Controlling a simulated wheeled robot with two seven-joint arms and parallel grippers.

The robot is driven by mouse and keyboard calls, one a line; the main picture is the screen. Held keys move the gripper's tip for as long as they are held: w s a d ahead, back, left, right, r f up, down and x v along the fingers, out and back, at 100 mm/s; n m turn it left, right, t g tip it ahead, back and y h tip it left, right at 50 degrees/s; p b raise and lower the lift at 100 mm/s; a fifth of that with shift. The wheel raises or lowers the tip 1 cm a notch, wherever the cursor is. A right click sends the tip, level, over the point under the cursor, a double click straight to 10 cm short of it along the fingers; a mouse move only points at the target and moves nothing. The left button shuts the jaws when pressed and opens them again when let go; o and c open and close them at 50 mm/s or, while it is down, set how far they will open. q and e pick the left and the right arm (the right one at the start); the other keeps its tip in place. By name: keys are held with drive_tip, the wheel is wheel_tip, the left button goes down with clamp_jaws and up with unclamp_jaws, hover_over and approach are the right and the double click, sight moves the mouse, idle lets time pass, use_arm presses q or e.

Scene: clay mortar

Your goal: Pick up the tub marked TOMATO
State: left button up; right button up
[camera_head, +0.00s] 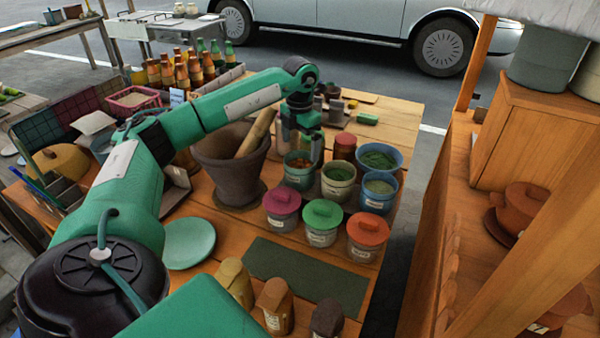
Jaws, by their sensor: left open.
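My left gripper (303,143) is open and points down, directly over an open teal tub (298,178) with orange-brown contents. One finger overlaps the tub's right rim; I cannot tell whether it touches. An open tub with pale green contents (337,183) stands close to its right. In front are three lidded tubs: pink-lidded (282,208), green-lidded (322,223) and orange-red-lidded (367,236). Their labels are too small to read, so I cannot tell which is marked TOMATO. My right gripper is not in view.
A dark mortar with a wooden pestle (228,170) stands left of the tubs. Blue tubs (379,194) and a red-lidded jar (345,147) crowd the right and back. A dark green mat (290,268) lies clear in front. The table's right edge is close.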

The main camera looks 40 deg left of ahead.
sight(300, 161)
use_arm(q)
wheel_tip(300, 161, down, 6)
drive_tip(key=shift+r, duration=0.2)
drive_tip(key=shift+f, duration=0.6)
drive_tip(key=c, duration=1.1)
drive_tip(key=shift+c, duration=0.2)
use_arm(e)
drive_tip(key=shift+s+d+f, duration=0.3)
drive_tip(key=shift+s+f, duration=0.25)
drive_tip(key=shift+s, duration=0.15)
use_arm(q)
drive_tip(key=shift+r, duration=0.15)
